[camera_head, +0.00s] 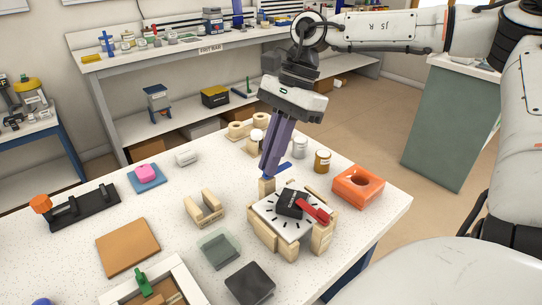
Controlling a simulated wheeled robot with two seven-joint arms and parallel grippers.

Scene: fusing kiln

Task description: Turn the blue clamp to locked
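A blue bar (284,168), which looks like the blue clamp's handle, shows beside a wooden block (267,187) at the back of a wooden stand. My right gripper (268,173) points down from above, its long purple fingers side by side and close together. The fingertips are at the left end of the blue bar and hide part of it. I cannot tell whether they touch or hold it. The stand carries a white dial plate (268,213) with a black knob (292,204) and a red lever (316,214). My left gripper is not in view.
An orange block (357,187) with a round hole sits right of the stand, with an amber jar (322,161) behind it. A wooden cradle (204,209), a glass square (218,247) and a dark tile (249,284) lie to the left and front.

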